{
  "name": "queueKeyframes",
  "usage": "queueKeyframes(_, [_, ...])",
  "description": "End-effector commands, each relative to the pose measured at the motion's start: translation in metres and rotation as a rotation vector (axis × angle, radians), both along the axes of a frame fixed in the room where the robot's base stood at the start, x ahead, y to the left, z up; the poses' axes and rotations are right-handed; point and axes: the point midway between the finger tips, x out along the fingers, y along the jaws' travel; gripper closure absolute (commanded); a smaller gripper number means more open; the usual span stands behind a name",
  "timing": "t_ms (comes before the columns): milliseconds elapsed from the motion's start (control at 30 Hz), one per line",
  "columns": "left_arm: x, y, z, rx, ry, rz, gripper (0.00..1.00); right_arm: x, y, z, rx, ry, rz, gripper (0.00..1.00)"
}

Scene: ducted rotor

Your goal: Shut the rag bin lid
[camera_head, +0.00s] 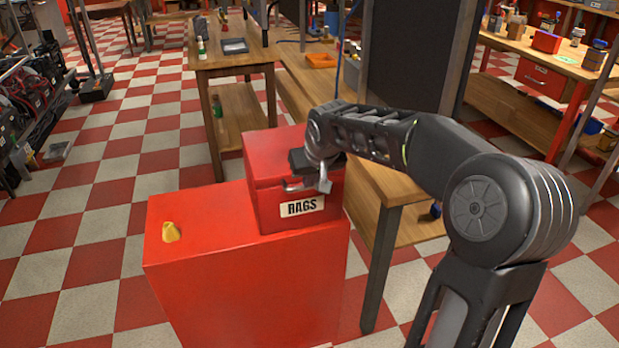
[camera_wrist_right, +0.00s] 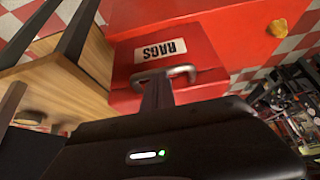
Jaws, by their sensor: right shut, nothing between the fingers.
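The rag bin (camera_head: 262,208) is a red box with a white RAGS label, standing on a red cabinet. Its red lid (camera_head: 262,152) lies down over the box, looking flat; I cannot tell whether a thin gap is left. A metal handle (camera_wrist_right: 182,71) is on the lid's front edge, above the label. My right gripper (camera_head: 322,184) is shut and empty, at the lid's front edge by the handle. In the right wrist view its fingers (camera_wrist_right: 157,92) reach to the handle; whether they touch it is unclear. My left gripper is not in view.
The red cabinet (camera_head: 240,290) has a yellow object (camera_head: 170,232) on its left top, clear of the bin. A wooden bench (camera_head: 375,180) stands close behind and right of the bin. Checkered floor is open to the left.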

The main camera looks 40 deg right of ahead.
Motion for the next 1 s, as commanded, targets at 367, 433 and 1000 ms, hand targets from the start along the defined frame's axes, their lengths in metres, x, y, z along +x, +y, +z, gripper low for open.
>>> queueKeyframes(367, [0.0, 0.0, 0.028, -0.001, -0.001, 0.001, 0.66, -0.004, -0.001, 0.053, -0.003, -0.007, 0.001, 1.0])
queueKeyframes(433, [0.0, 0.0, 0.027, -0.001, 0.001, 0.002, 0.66, -0.013, 0.002, 0.067, -0.003, -0.008, 0.001, 1.0])
queueKeyframes(1000, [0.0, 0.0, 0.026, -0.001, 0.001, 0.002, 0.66, -0.049, 0.015, 0.123, -0.002, -0.005, 0.002, 1.0])
